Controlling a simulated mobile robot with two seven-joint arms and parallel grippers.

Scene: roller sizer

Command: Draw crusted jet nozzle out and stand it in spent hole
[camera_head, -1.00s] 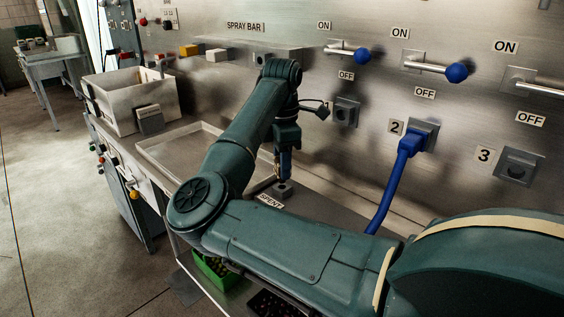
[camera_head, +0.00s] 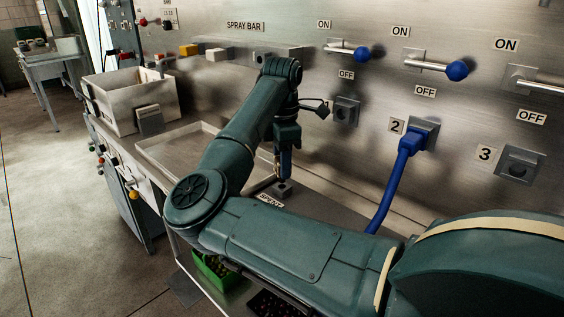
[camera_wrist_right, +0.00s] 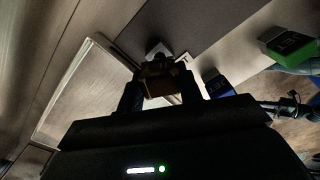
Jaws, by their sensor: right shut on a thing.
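My right gripper (camera_head: 284,174) points down over a small grey block (camera_head: 284,189) beside the SPENT label (camera_head: 270,200) on the bench. In the right wrist view, the gripper (camera_wrist_right: 159,92) is shut on a brown, crusted jet nozzle (camera_wrist_right: 158,87). The nozzle is held between the two dark fingers, directly above the pale block (camera_wrist_right: 158,51). Its lower end is dark and hidden, so I cannot tell whether it is in the hole or just over it. My left gripper is not in view.
A shallow metal tray (camera_head: 158,152) lies left of the block. A blue hose (camera_head: 388,190) hangs from socket 2 to the right. The spray bar (camera_head: 262,54) runs along the wall behind.

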